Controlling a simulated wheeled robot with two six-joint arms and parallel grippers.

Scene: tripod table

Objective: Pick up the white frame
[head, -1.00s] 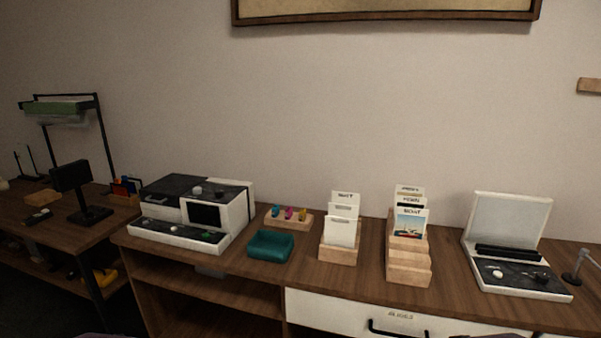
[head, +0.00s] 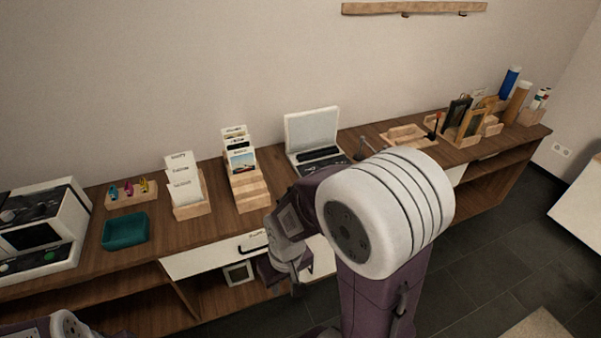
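A small white frame (head: 238,273) with a grey middle shows low in front of the cabinet, below the white drawer front. I cannot tell what it rests on. My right gripper (head: 280,272) is just to the right of the frame in the picture, pointing down. Its fingers are small and dark, and I cannot tell whether they are open or shut or touch anything. My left arm shows only as a piece at the bottom left edge; its gripper is out of view.
The wooden cabinet top (head: 218,217) holds a teal tray (head: 125,231), card holders and a white device with a raised lid (head: 313,131). A white drawer front (head: 205,259) has a black handle. Wooden racks (head: 470,127) stand farther right. Dark floor (head: 500,245) is open at right.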

